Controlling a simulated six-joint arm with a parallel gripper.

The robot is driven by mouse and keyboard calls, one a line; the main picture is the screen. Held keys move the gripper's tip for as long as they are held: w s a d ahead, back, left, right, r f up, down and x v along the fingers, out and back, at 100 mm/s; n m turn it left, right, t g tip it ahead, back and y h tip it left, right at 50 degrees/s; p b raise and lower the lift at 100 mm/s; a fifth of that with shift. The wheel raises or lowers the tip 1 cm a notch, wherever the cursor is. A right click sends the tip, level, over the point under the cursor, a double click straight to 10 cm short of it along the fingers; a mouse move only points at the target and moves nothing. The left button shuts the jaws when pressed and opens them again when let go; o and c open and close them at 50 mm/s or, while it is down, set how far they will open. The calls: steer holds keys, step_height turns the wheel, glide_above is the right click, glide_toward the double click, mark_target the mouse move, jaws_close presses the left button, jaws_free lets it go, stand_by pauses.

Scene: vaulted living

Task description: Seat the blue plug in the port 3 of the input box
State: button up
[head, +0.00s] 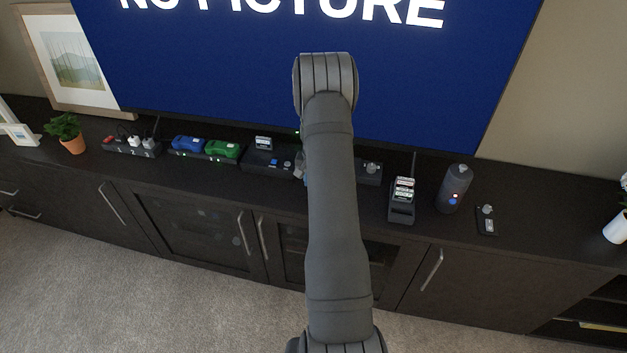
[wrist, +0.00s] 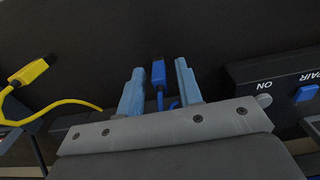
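The blue plug (wrist: 158,73) is in the wrist view, with its blue cable below it. It lies between the two light-blue fingers of my gripper (wrist: 159,88). The fingers are apart, and a gap shows on each side of the plug, so it is not gripped. In the head view my arm covers the middle of the cabinet top, and the blue plug cannot be made out there. I cannot pick out the input box or its port 3 for certain in either view.
A yellow plug (wrist: 34,71) with a yellow cable is left of my gripper. A dark box (wrist: 275,85) marked PAIR and ON, with a blue button, is close on the right. The cabinet top also holds a grey bottle (head: 454,188) and a potted plant (head: 72,140).

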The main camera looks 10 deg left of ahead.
step_height(320, 180, up, 11)
steer(key=shift+o, duration=1.4)
steer(key=shift+r, duration=0.7)
